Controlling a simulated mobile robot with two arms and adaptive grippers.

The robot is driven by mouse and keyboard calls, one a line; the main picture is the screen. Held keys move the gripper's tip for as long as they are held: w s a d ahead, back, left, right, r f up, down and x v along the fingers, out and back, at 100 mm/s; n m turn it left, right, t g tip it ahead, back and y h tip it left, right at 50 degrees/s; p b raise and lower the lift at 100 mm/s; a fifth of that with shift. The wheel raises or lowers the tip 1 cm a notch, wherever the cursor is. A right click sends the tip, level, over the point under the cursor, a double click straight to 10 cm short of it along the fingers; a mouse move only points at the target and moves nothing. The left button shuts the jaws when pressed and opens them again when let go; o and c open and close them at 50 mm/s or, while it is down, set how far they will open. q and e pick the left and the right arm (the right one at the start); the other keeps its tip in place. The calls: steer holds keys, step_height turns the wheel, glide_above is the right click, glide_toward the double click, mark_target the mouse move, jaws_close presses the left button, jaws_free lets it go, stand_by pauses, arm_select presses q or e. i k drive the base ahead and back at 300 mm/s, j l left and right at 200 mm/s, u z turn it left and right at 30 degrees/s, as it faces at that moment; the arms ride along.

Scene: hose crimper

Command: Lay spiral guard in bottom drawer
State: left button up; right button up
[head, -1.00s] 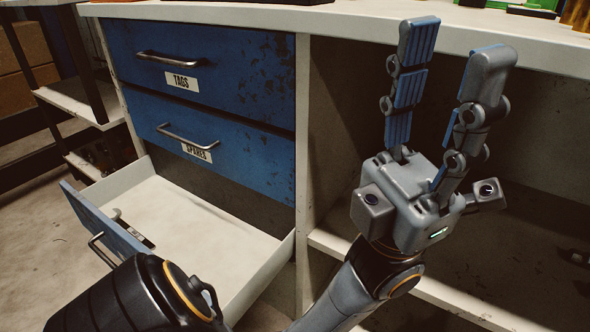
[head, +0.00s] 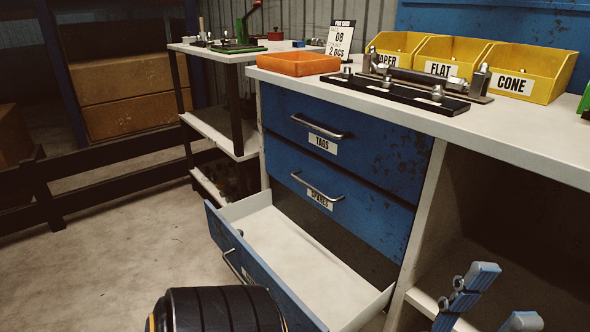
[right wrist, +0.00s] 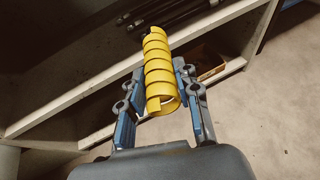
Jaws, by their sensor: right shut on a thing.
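The bottom drawer (head: 300,255) stands pulled out under the tags and spares drawers in the head view. The yellow spiral guard (right wrist: 160,72) is a coiled tube in the right wrist view. My right gripper (right wrist: 161,85) is shut on it, with a finger on each side. That gripper and the guard do not show in the head view. My left gripper (head: 503,293) is at the lower right of the head view, right of the drawer, its fingers spread and empty.
The spares drawer (head: 330,185) and tags drawer (head: 350,130) above are closed. The bench top (head: 500,120) holds an orange tray (head: 298,63), a black rack of fittings (head: 395,92) and yellow bins (head: 520,72). Floor (head: 130,235) left of the drawer is clear.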

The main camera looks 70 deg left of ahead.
mark_target(306, 296)
steer(key=u, duration=0.5)
steer(key=i+l+u, duration=0.1)
steer(key=u, duration=0.35)
steer(key=l+u, duration=0.1)
steer(key=u, duration=0.4)
steer(key=l+u, duration=0.1)
steer(key=u, duration=0.4)
steer(key=l+u, duration=0.15)
steer(key=u, duration=0.3)
steer(key=l+u, duration=0.1)
steer(key=u, duration=0.4)
